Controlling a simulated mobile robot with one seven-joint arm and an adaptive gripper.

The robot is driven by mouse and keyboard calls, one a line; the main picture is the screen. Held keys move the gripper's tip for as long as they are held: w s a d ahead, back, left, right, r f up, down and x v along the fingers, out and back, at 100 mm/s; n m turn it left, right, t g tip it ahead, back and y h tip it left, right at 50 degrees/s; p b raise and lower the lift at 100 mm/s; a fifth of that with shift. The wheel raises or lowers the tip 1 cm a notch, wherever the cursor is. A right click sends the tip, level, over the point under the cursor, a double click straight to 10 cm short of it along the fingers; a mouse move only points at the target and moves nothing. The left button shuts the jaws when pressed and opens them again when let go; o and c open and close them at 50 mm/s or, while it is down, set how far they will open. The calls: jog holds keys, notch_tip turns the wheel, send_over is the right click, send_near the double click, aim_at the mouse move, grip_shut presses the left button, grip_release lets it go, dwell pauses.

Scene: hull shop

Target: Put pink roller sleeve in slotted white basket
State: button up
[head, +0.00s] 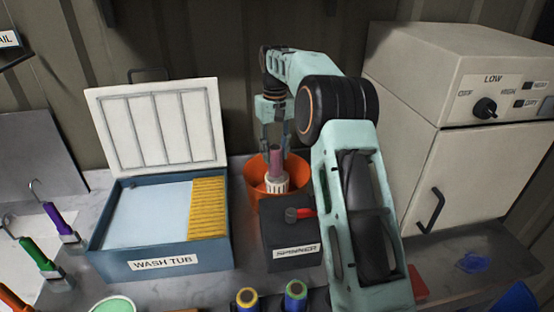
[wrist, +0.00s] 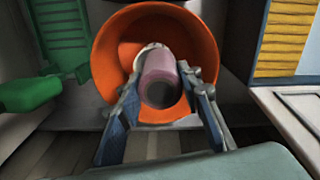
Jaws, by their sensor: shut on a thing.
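The pink roller sleeve (head: 276,160) stands upright between the fingers of my gripper (head: 275,146). In the wrist view my gripper (wrist: 166,98) is shut on the sleeve (wrist: 160,80), one finger at each side, and I look into its open end. The slotted white basket (head: 277,186) is directly below the sleeve, inside an orange bowl (head: 258,200). The sleeve's lower end meets the basket's top in the head view; I cannot tell how far it is inside. Only a bit of the white basket's rim shows behind the sleeve in the wrist view.
A dark spinner box (head: 285,255) with a red handle stands in front of the bowl. A blue wash tub (head: 160,255) with a raised white lid is left. A beige cabinet (head: 450,160) stands right. Brushes and coloured rollers lie along the front.

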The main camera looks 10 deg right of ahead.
aim_at(277, 165)
jog(key=shift+w+d+f+p, duration=0.25)
jog(key=shift+w+f, duration=0.3)
jog(key=shift+f, duration=0.15)
jog(key=shift+w+d+f+p, duration=0.1)
jog(key=shift+w+d+f, duration=0.1)
jog(key=shift+w+f, duration=0.4)
jog(key=shift+f, duration=1.6)
jog(key=shift+s, duration=0.1)
jog(key=shift+f, duration=0.65)
jog(key=o, duration=1.1)
jog(key=shift+r, duration=0.1)
notch_tip(277, 165, up, 13)
jog(key=shift+p, duration=0.35)
